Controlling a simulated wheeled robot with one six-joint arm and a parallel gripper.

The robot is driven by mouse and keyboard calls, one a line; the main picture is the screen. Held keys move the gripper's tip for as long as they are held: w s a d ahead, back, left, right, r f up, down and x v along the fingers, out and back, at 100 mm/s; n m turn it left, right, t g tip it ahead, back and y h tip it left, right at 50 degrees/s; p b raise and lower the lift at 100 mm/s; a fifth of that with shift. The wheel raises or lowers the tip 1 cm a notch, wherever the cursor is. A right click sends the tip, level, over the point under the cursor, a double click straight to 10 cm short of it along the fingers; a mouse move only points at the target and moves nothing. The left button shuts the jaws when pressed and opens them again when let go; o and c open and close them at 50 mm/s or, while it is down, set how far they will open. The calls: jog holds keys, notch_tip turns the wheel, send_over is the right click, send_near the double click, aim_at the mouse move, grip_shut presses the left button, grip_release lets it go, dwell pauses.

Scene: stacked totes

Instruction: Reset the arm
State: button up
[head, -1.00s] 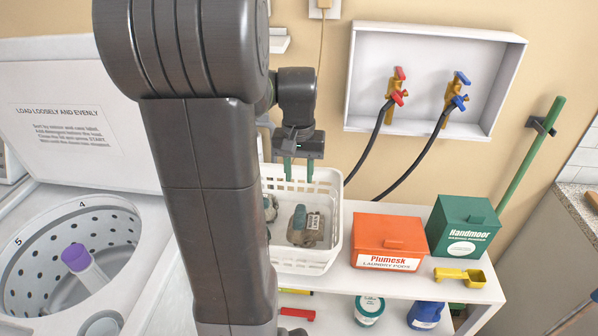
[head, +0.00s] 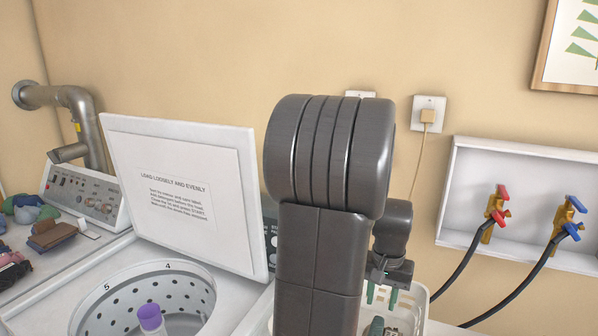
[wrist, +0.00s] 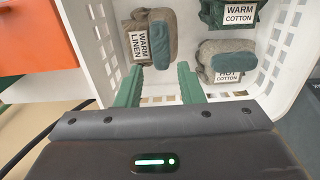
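My gripper (head: 382,294) hangs fingers-down over the white basket (head: 420,302) in the head view, to the right of my dark upper arm. In the wrist view my gripper (wrist: 160,84) shows two green fingers apart with nothing between them. Below the fingers, the basket (wrist: 98,40) holds labelled cloth bundles: a brown-grey "WARM LINEN" one (wrist: 158,30), a dark green "WARM COTTON" one (wrist: 222,12) and a grey-green "HOT COTTON" one (wrist: 222,52). The fingertips are close to the linen bundle; whether they touch it I cannot tell.
Folded clothes (head: 40,235) lie further left. A recessed tap box (head: 530,150) is on the right wall. An orange box (wrist: 40,30) is beside the basket.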

aim_at(376, 330)
notch_tip(376, 330, down, 9)
jog(key=shift+f, duration=0.15)
jog(key=shift+r, duration=0.35)
